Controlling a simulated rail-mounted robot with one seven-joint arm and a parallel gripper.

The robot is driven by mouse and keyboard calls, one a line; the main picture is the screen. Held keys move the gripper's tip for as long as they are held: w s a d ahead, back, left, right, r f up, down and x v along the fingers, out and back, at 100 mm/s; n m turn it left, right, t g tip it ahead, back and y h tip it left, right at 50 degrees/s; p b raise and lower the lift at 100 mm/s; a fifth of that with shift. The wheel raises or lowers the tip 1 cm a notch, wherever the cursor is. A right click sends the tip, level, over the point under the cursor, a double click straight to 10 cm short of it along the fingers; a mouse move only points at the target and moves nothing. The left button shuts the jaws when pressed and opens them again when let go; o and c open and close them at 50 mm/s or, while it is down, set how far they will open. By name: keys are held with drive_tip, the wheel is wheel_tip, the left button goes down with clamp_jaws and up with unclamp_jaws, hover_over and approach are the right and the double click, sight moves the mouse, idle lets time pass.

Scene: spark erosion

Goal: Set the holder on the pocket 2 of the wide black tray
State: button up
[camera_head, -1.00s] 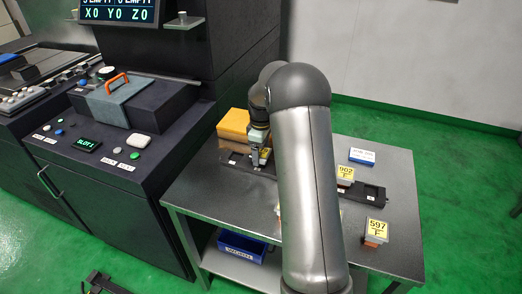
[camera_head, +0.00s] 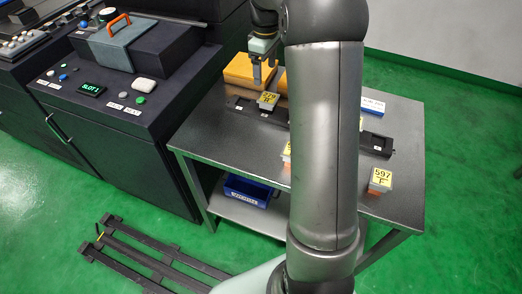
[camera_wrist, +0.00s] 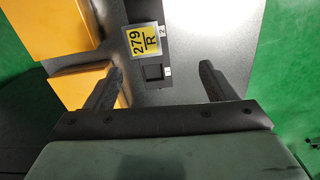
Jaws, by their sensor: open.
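The holder with a yellow 279 R label (camera_head: 268,99) sits on the wide black tray (camera_head: 240,104). In the wrist view, the holder (camera_wrist: 140,42) sits flat at the pocket marked 2. The pocket beside it (camera_wrist: 153,72) is empty. My gripper (camera_head: 264,76) is open and empty, above the holder and apart from it. In the wrist view, my gripper's fingers (camera_wrist: 161,72) are wide apart with nothing between them. My arm hides the middle of the tray in the head view.
An orange-yellow block (camera_head: 240,70) stands behind the tray's left end. A holder labelled 597 F (camera_head: 380,179) stands at the table's front right; another (camera_head: 287,153) is partly behind my arm. A blue-and-white box (camera_head: 373,106) lies at the back. The table's left front is clear.

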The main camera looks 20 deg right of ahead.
drive_tip(key=s+a+r+m, duration=0.2)
drive_tip(key=s+a+m, duration=0.2)
drive_tip(key=s+a, duration=0.9)
drive_tip(key=s+a+f+m, duration=0.1)
drive_tip(key=s+f, duration=0.2)
drive_tip(key=s, duration=0.6)
drive_tip(key=s+a+f+m, duration=0.2)
drive_tip(key=s, duration=0.7)
drive_tip(key=shift+s+f+m, duration=0.3)
drive_tip(key=shift+s+f, duration=0.1)
drive_tip(key=shift+f, duration=0.1)
